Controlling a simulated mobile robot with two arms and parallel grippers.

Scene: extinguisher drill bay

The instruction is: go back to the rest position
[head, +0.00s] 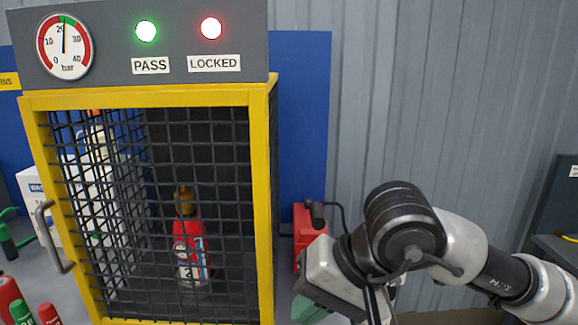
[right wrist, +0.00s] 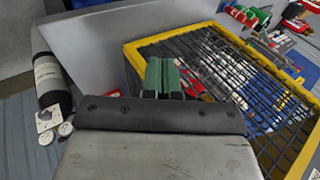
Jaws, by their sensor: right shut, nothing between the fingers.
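My right gripper (head: 308,311) is low in the head view, right of the yellow-framed cage and apart from its front. Its green fingers also show in the right wrist view (right wrist: 163,79), shut together with nothing between them. My right arm reaches in from the right edge, bent at a dark joint. My left gripper does not show in either view.
The mesh cage (head: 262,200) holds a red extinguisher (head: 190,250) upright; its door looks closed. The green PASS lamp (head: 146,31) and red LOCKED lamp (head: 211,28) are lit. A red box (head: 303,222) stands behind my right wrist. Small red and green cylinders stand lower left.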

